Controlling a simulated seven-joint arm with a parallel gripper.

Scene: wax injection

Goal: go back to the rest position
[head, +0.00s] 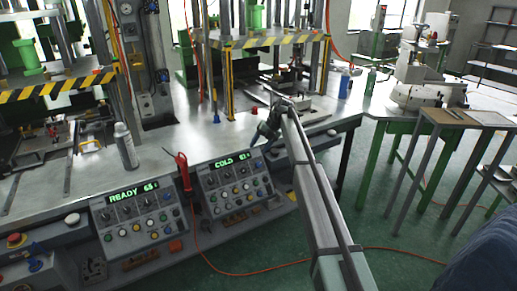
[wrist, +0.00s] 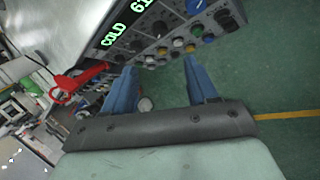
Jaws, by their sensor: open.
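My gripper shows in the wrist view (wrist: 160,78) with two blue fingers spread apart and nothing between them. In the head view my gripper (head: 262,136) is at the end of my arm, in front of the right press, close to the right control panel (head: 236,184). That panel's display reads COLD. The same panel shows at the top of the wrist view (wrist: 175,35), beyond the fingertips. I cannot tell the exact gap between fingers and panel.
The left control panel (head: 138,217) reads READY. A red-handled tool (head: 182,170) stands between the panels. A spray can (head: 125,146) and a blue can (head: 344,84) stand on the metal bench (head: 200,143). An orange cable (head: 230,272) lies on the green floor. Green-legged tables stand at right.

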